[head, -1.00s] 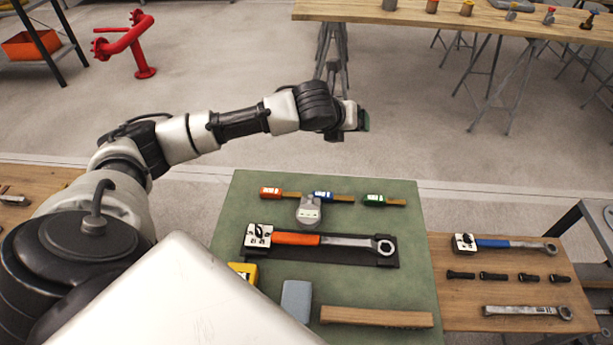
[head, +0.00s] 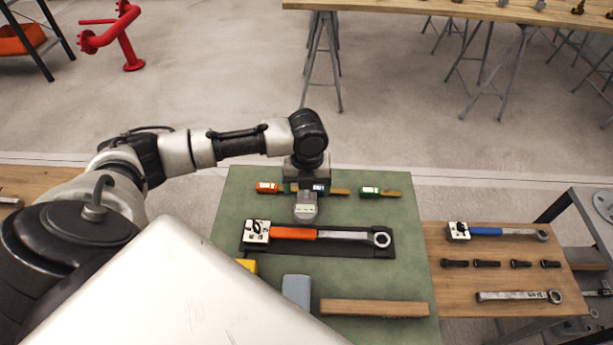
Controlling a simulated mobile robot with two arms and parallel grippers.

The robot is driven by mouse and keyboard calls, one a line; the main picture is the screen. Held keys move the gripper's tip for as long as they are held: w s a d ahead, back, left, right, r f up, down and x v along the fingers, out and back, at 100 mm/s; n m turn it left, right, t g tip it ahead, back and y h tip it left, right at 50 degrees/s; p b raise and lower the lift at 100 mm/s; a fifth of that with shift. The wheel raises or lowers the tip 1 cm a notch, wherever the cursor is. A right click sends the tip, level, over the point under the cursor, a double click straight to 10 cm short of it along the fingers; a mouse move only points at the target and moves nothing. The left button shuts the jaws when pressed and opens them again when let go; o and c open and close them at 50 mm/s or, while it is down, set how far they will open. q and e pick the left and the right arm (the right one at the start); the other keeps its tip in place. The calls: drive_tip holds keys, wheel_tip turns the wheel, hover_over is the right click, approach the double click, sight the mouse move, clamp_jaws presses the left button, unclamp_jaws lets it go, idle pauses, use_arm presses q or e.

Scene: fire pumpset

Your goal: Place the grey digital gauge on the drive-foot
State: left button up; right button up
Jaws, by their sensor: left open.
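The grey digital gauge (head: 306,211) lies on the green mat (head: 405,225), just above the orange-handled torque wrench (head: 300,233). My left gripper (head: 306,184) points down at the far side of the gauge, over the row of small coloured tools, and partly hides the blue one. It is open. Its fingertips are hard to make out, and I cannot tell whether they touch the gauge. I cannot pick out the drive-foot in this view. My right gripper is not in view.
An orange tool (head: 268,187) and a green tool (head: 370,191) flank the gripper. A grey block (head: 296,291) and a wooden bar (head: 374,308) lie nearer. A blue-handled wrench (head: 490,231) and several bolts lie on the right-hand table. Open floor lies beyond.

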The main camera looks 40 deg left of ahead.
sight(307, 192)
use_arm(q)
wheel_tip(307, 192, down, 4)
drive_tip(key=shift+s+f, duration=0.1)
drive_tip(key=shift+f, duration=0.05)
drive_tip(key=shift+c, duration=0.5)
clamp_jaws()
